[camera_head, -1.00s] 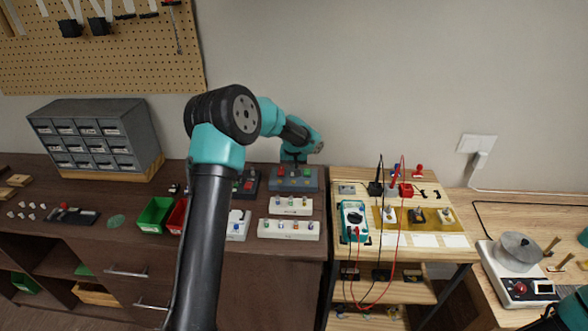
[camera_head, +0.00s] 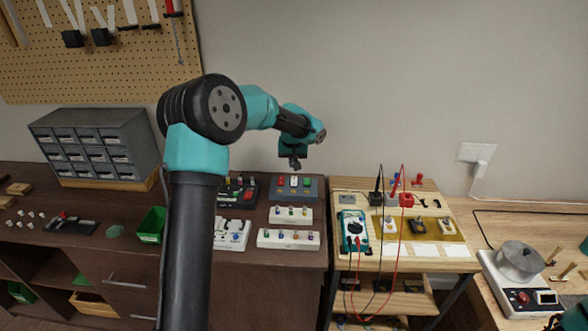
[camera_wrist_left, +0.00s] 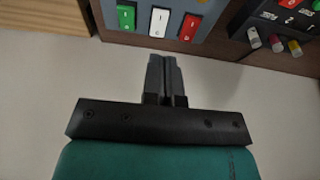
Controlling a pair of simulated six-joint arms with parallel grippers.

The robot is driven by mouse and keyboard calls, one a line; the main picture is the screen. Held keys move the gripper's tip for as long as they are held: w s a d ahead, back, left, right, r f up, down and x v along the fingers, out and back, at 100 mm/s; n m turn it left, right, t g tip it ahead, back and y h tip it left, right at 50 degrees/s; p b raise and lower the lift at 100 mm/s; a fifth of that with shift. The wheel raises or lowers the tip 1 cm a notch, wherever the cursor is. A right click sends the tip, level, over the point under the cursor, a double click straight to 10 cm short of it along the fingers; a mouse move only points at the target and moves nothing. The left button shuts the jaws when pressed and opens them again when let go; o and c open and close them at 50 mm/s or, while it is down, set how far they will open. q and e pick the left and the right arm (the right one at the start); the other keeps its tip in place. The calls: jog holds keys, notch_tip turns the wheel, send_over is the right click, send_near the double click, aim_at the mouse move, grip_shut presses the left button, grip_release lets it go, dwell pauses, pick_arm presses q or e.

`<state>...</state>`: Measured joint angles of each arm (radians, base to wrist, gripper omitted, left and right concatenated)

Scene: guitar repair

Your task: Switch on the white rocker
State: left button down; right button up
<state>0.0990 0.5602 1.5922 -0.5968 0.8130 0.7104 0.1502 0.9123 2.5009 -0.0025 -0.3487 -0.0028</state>
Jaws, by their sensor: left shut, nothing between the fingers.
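The white rocker (camera_wrist_left: 158,22) sits between a green rocker (camera_wrist_left: 126,18) and a red rocker (camera_wrist_left: 189,27) on a grey-blue panel in the left wrist view. In the head view the white rocker (camera_head: 294,181) is small, in the middle of the grey panel (camera_head: 294,193) at the back of the dark bench. My left gripper (camera_wrist_left: 163,57) is shut and empty. Its fingertips point at the white rocker's near end and look apart from it. In the head view the left gripper (camera_head: 294,164) hangs above the panel. Which end of the rocker is pressed I cannot tell.
A black panel (camera_head: 238,190) with coloured switches stands left of the grey one. White strips with coloured knobs (camera_head: 290,214) lie in front. A multimeter (camera_head: 354,231) with leads stands on the wooden table to the right. The wall is behind.

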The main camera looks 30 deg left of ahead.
pick_arm(q)
jog(key=r, duration=0.1)
jog(key=s+r, duration=0.1)
jog(key=s+d+r, duration=0.1)
jog(key=r, duration=0.1)
dwell(0.4)
